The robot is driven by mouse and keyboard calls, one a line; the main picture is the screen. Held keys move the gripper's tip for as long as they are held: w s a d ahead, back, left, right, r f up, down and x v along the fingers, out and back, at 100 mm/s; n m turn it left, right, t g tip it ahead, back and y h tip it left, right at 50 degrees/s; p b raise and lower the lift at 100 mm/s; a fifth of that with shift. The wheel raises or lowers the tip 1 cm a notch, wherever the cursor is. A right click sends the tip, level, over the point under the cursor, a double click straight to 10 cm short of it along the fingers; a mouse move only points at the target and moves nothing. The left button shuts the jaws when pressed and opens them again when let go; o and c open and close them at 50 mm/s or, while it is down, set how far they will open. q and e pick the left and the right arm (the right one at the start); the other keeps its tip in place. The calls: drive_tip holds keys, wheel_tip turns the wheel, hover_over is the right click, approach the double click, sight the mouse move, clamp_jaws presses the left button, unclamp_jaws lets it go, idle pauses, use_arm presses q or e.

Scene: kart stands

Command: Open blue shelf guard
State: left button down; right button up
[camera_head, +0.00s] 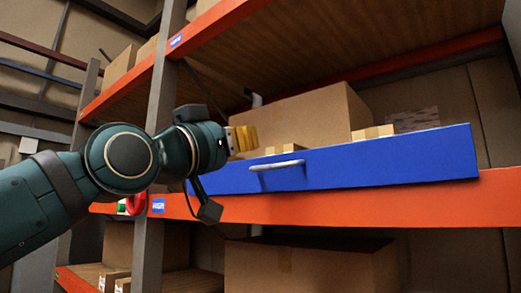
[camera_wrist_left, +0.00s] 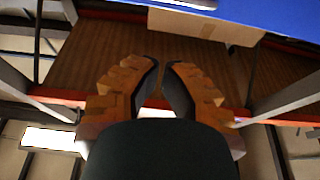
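The blue shelf guard (camera_head: 390,165) is a long panel standing upright along the front of the orange-edged shelf. Its pale handle (camera_head: 277,165) sticks out near the panel's left end. My left gripper (camera_head: 243,139), with yellowish fingers, is above and left of the handle, apart from it. In the left wrist view the fingertips (camera_wrist_left: 161,70) are close together with nothing between them. Part of the blue guard (camera_wrist_left: 285,14) and a pale bar, likely the handle (camera_wrist_left: 190,3), show at that view's top edge. My right gripper is not in view.
A large cardboard box (camera_head: 305,118) and smaller boxes (camera_head: 372,132) stand behind the guard. A grey upright post (camera_head: 160,90) is behind my left arm. An upper shelf with an orange beam (camera_head: 430,55) is overhead. More boxes (camera_head: 310,265) are below.

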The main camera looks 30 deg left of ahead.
use_arm(q)
wheel_tip(320, 180, up, 3)
drive_tip(key=p, duration=0.3)
hover_over(276, 174)
drive_tip(key=s, duration=0.3)
drive_tip(key=f, duration=0.1)
drive_tip(key=s+f+b, duration=0.1)
drive_tip(key=f, duration=0.2)
drive_tip(key=shift+s+d, duration=0.15)
drive_tip(key=shift+d, duration=0.2)
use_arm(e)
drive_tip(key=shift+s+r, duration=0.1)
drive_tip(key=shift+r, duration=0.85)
use_arm(q)
drive_tip(key=shift+b, duration=0.3)
